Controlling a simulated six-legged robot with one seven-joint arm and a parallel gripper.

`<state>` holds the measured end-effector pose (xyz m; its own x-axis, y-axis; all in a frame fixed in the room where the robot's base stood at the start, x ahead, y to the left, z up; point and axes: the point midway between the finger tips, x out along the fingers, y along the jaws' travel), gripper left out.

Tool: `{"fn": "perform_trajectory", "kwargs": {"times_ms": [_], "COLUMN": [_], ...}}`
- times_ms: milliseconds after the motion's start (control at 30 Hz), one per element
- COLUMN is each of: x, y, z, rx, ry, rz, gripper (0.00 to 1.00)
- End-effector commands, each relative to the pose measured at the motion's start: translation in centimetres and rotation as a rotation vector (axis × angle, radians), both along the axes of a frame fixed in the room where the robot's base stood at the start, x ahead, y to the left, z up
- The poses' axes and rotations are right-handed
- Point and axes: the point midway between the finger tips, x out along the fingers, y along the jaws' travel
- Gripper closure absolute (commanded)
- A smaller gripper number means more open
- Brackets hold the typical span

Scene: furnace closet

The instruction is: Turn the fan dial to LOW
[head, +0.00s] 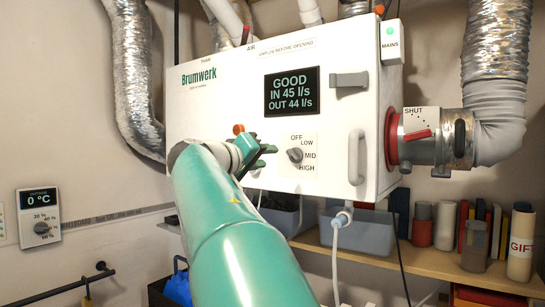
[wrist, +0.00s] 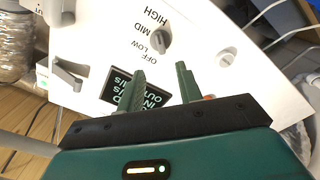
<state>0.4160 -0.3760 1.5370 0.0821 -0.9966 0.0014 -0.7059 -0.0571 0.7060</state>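The fan dial (head: 295,155) is a grey knob on the white Brumwerk unit's front, with OFF, LOW, MID and HIGH printed around it. Its exact pointing is too small to tell. The dial also shows in the wrist view (wrist: 160,40), beyond the fingers and turned with the picture. My gripper (head: 262,157) is left of the dial in the head view, apart from it. In the wrist view my gripper (wrist: 160,88) has its two green fingers spread, with nothing between them.
The unit's display (head: 292,92) reads GOOD, IN 45 l/s, OUT 44 l/s. A grey bar handle (head: 356,157) stands out right of the dial, and a grey latch (head: 349,80) sits above. A red damper lever (head: 418,135) is farther right. A shelf (head: 440,260) lies below.

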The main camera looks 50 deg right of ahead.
Motion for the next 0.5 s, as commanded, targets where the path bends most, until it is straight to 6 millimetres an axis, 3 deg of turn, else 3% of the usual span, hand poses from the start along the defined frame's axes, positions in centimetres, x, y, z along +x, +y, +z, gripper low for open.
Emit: {"fn": "perform_trajectory", "kwargs": {"times_ms": [300,500], "x": [0.6,0.9], "y": [-6.5,-9.5], "z": [-0.2,-0.1], "rx": [0.002,0.002], "ry": [0.002,0.001], "rz": [-0.001,0.002], "gripper": [0.65,0.65]}}
